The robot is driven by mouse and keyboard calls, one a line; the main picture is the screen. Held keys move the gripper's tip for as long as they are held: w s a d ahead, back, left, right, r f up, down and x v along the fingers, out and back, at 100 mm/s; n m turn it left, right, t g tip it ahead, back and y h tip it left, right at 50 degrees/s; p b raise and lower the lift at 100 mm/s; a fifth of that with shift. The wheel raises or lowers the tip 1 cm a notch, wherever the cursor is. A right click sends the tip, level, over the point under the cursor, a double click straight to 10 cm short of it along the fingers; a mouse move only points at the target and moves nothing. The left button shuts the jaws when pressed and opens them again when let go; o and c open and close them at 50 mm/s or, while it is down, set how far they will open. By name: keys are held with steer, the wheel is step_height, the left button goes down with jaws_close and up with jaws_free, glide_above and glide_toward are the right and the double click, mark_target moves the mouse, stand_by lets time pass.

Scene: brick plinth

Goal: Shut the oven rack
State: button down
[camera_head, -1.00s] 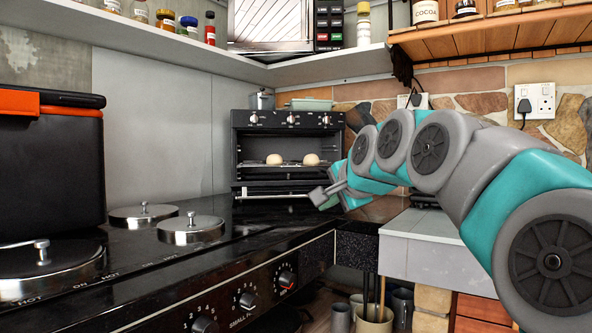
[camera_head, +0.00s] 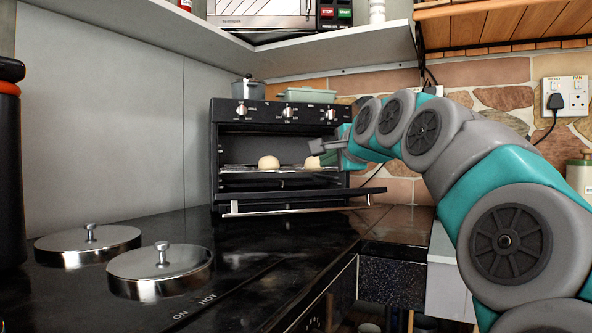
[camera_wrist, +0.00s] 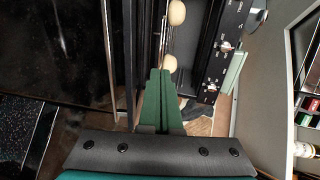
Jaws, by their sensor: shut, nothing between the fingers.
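The black toaster oven (camera_head: 228,150) stands at the back of the counter, with its door (camera_head: 305,202) folded down in front and a silver handle bar along the door's edge. Inside, a wire rack (camera_head: 240,168) holds two round pale buns (camera_head: 268,162). How far the rack sticks out is hard to tell. My gripper (camera_head: 318,147) is shut and empty, in front of the right part of the oven opening and partly hiding the right bun. In the wrist view, my shut gripper (camera_wrist: 157,80) points toward the rack, with the buns (camera_wrist: 169,64) just ahead.
A pot (camera_head: 248,89) and a pale green dish (camera_head: 307,95) sit on the oven. Two round hob lids (camera_head: 160,271) stand on the black hob at left. A shelf (camera_head: 330,45) hangs above. The black counter before the oven is clear.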

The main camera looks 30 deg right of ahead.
mark_target(301, 172)
steer(key=p+x, duration=0.1)
steer(key=x, duration=1.2)
steer(key=shift+w+f, duration=0.15)
steer(key=shift+w, duration=0.2)
